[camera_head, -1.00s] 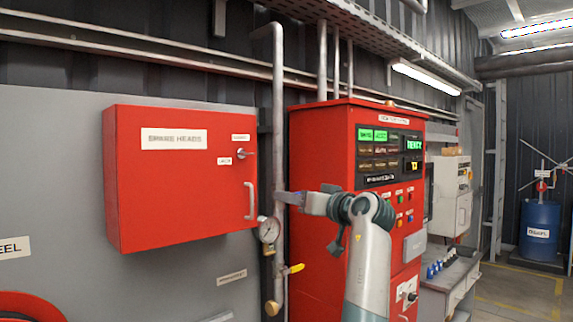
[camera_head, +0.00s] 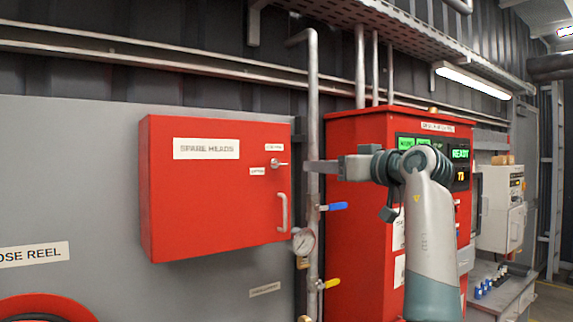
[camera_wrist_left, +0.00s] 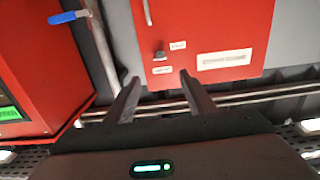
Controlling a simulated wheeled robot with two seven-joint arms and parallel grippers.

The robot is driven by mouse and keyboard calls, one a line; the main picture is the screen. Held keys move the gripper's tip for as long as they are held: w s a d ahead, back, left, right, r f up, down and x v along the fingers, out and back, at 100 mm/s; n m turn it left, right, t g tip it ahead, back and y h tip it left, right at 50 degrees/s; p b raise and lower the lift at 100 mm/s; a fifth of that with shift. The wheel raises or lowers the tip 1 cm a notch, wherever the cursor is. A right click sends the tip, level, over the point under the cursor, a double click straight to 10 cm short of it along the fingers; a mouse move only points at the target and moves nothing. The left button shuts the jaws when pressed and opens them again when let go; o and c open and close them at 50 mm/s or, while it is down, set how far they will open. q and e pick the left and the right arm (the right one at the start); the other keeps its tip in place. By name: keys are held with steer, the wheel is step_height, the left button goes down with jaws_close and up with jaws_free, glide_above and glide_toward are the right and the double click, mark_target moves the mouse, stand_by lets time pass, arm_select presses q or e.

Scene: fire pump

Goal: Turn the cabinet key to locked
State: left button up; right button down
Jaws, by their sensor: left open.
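The red cabinet (camera_head: 210,215) marked "SPARE HEADS" hangs on the grey wall in the head view, its door closed. Its silver key (camera_head: 277,163) sits near the door's upper right, with its bar roughly horizontal. Two small white labels are by it, too small to read. My left gripper (camera_head: 312,166) is at about key height, just right of the key in the picture, apart from it. In the left wrist view, which is upside down, the open, empty fingers (camera_wrist_left: 158,76) point at the cabinet (camera_wrist_left: 220,25), with the key (camera_wrist_left: 158,54) ahead between them. My right gripper is out of view.
A vertical pipe (camera_head: 313,120) with a blue lever (camera_head: 332,206), a gauge (camera_head: 303,241) and a yellow lever (camera_head: 329,284) runs right of the cabinet. A red pump panel (camera_head: 360,225) stands behind my arm. The door has a handle (camera_head: 283,212) below the key.

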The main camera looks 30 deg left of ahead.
mark_target(283, 164)
arm_select(q)
steer(key=p+x, duration=0.6)
steer(key=x, duration=1)
steer(key=shift+a, duration=0.15)
steer(key=c, duration=1)
steer(key=shift+c, duration=0.2)
